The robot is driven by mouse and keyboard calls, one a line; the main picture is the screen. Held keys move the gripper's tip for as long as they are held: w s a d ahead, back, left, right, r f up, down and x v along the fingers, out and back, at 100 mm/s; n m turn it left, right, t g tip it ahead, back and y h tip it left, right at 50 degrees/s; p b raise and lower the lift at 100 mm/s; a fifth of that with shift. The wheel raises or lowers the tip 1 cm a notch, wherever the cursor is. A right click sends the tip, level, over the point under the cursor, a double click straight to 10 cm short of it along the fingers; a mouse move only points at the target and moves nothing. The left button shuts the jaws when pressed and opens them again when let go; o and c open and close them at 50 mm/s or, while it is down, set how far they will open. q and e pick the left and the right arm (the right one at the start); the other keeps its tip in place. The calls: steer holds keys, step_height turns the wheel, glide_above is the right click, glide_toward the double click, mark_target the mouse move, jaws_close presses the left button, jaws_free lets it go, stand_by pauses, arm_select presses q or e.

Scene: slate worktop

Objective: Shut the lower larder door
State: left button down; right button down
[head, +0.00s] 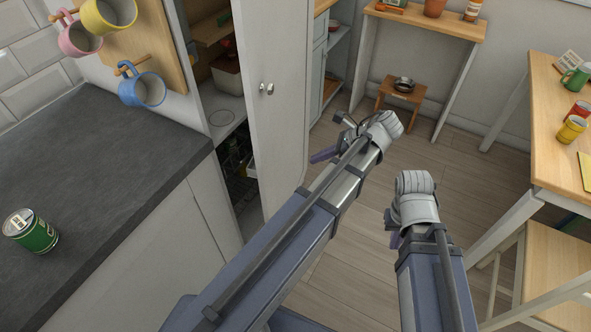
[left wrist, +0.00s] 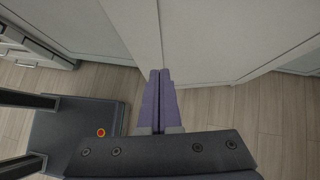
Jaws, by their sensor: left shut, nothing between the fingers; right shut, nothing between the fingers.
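I cannot make out a seam between upper and lower doors. My left gripper (head: 322,155) is shut and empty, just right of the door's outer face. In the left wrist view its purple fingers (left wrist: 160,80) are closed together and point at pale panels (left wrist: 215,40); whether they touch cannot be told. My right gripper (head: 393,238) is shut, further right over the floor, its fingers mostly hidden by its own wrist.
The larder (head: 222,108) shows shelves, with a bin and a wire rack inside. A dark worktop (head: 110,190) with a green tin (head: 32,232) lies left. Mugs hang above it. A small stool (head: 402,92) stands behind; a wooden table (head: 560,130) is at right. Floor between is clear.

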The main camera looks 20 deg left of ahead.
arm_select(q)
steer(key=b, duration=0.7)
glide_toward(274, 170)
step_height(274, 170, down, 4)
steer(key=shift+s+a+r, duration=0.1)
steer(key=shift+s+a, duration=0.15)
steer(key=shift+a, duration=0.75)
steer(key=shift+s+a+r, duration=0.1)
steer(key=shift+s+a, duration=0.1)
steer(key=shift+a, duration=0.75)
